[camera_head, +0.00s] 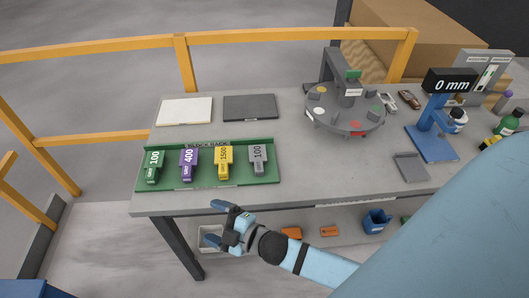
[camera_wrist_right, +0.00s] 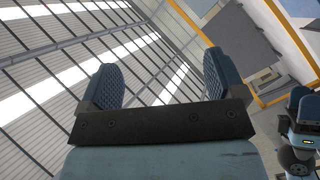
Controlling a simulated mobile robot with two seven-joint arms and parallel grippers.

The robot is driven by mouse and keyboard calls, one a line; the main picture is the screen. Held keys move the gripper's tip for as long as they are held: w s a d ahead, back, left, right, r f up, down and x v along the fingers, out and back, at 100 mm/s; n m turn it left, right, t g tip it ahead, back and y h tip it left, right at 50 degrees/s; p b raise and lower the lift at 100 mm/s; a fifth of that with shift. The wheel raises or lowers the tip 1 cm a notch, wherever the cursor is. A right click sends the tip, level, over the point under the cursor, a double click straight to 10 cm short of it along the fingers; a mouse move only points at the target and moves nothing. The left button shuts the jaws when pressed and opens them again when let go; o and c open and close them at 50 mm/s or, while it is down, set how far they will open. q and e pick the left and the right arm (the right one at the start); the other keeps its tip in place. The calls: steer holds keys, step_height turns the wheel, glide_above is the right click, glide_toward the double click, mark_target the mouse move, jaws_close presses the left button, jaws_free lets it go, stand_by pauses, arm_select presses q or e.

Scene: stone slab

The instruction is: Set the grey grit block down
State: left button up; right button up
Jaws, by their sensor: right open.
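The grey grit block (camera_head: 258,158), marked 100, stands in the rightmost place of the green rack (camera_head: 208,183) on the left part of the stone slab table. Beside it in the rack are a yellow block (camera_head: 223,160), a purple block (camera_head: 188,163) marked 400 and a green block (camera_head: 153,166) marked 100. My right gripper (camera_head: 219,225) is open and empty, in front of the table's front edge and apart from the rack. The right wrist view shows its two spread fingers (camera_wrist_right: 160,85) with nothing between them.
A white panel (camera_head: 185,111) and a dark panel (camera_head: 250,107) lie behind the rack. A round grey turntable (camera_head: 345,120) stands right of centre. A blue gauge stand (camera_head: 432,143) reading 0 mm and a grey plate (camera_head: 411,168) are further right. The slab between rack and plate is clear.

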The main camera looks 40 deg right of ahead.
steer(key=s+d+f+m+g+h, duration=0.4)
steer(key=s+d+f+m, duration=0.2)
steer(key=s+f+m, duration=0.4)
steer(key=shift+s+d+m+h, duration=0.35)
steer(key=shift+s+m, duration=0.25)
steer(key=shift+m, duration=0.6)
step_height(320, 180, up, 3)
steer(key=p, duration=0.3)
steer(key=shift+d, duration=0.15)
steer(key=shift+f, duration=0.1)
